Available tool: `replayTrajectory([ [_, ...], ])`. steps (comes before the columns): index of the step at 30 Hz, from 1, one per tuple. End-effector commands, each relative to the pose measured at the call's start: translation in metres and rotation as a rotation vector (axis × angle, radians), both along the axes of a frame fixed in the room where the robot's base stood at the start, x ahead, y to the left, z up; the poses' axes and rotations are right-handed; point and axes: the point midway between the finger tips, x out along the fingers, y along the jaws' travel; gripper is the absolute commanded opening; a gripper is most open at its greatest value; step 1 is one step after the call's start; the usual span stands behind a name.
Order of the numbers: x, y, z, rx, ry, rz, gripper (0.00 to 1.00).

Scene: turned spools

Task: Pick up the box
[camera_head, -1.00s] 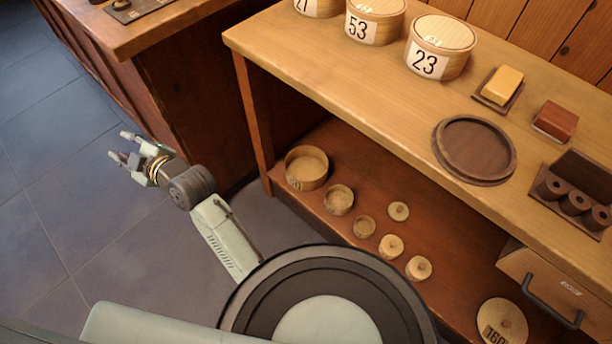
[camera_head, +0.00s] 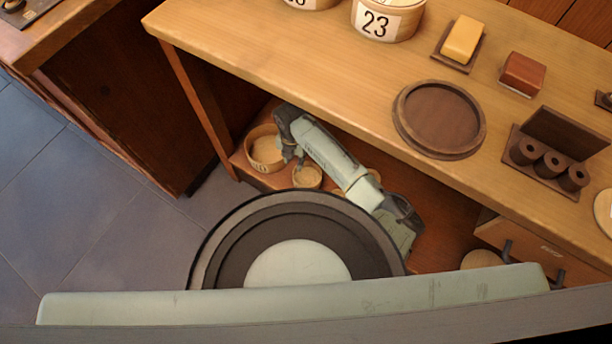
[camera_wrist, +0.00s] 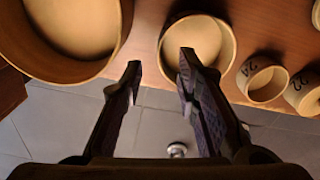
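Open round wooden boxes stand on the lower shelf. The largest box (camera_head: 258,157) and a medium box (camera_head: 308,181) show in the head view; which box is meant I cannot tell. My gripper (camera_head: 292,161) is at these two boxes, partly hidden by my arm. In the wrist view my gripper (camera_wrist: 160,64) is open with nothing between its fingers. The left finger lies in front of the gap between the largest box (camera_wrist: 112,55) and the medium box (camera_wrist: 228,45). The right finger overlaps the medium box's opening; contact is unclear. Smaller boxes (camera_wrist: 264,82) marked 24 and 22 (camera_wrist: 306,96) sit to the right.
The counter (camera_head: 290,60) overhangs the lower shelf. It carries a box marked 23 (camera_head: 385,25), a round dark tray (camera_head: 438,150), a yellow block (camera_head: 464,38), a red-brown block (camera_head: 523,72) and a dark holder (camera_head: 580,128). Open floor (camera_head: 110,215) lies left.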

Motion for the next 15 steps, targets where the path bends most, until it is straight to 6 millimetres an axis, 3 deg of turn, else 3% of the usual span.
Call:
replayTrajectory([
  [3, 0.000, 0.000, -0.016, 0.000, 0.000, -0.002, 0.29],
  [8, -0.001, 0.000, -0.027, 0.001, 0.000, -0.003, 0.29],
  [15, -0.004, -0.001, -0.062, 0.001, 0.001, -0.003, 0.29],
])
